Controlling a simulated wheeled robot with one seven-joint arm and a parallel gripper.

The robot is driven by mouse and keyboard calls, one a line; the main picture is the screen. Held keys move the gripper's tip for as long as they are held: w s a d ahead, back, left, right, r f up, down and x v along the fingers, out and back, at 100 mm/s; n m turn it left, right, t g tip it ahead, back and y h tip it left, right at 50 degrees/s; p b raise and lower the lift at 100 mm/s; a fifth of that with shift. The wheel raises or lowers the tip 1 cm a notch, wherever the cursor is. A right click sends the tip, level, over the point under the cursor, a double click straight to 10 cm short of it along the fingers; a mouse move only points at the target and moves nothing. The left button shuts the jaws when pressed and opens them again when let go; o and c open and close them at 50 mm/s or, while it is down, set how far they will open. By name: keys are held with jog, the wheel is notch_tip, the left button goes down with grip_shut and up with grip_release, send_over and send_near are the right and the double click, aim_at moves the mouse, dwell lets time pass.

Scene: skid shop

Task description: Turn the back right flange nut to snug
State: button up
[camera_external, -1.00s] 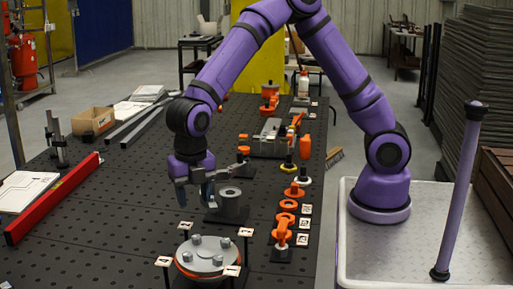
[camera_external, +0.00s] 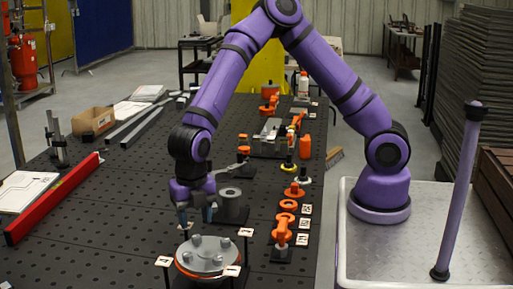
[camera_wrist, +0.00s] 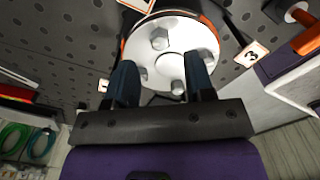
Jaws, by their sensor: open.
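A round grey flange (camera_external: 208,257) with an orange rim stands at the front of the table in the external view, with several nuts on studs. The nut at its back right (camera_external: 226,243) shows there. My gripper (camera_external: 197,218) is above the flange's back edge, its fingers pointing down. In the wrist view the flange (camera_wrist: 184,36) lies beyond and between the two open fingers (camera_wrist: 162,75). One nut (camera_wrist: 178,87) shows between them, and another (camera_wrist: 204,55) is near the right finger. I cannot tell whether a finger touches a nut.
Numbered tags stand around the flange, one (camera_external: 245,232) at its back right. Orange fittings (camera_external: 283,230) line the right side. A red level (camera_external: 52,198) lies left; the table between is clear.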

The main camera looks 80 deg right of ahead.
aim_at(196, 236)
jog(key=shift+f, duration=2.4)
grip_shut()
jog(key=shift+m, duration=1.6)
grip_release()
notch_tip(196, 236, up, 11)
jog(key=shift+f, duration=0.1)
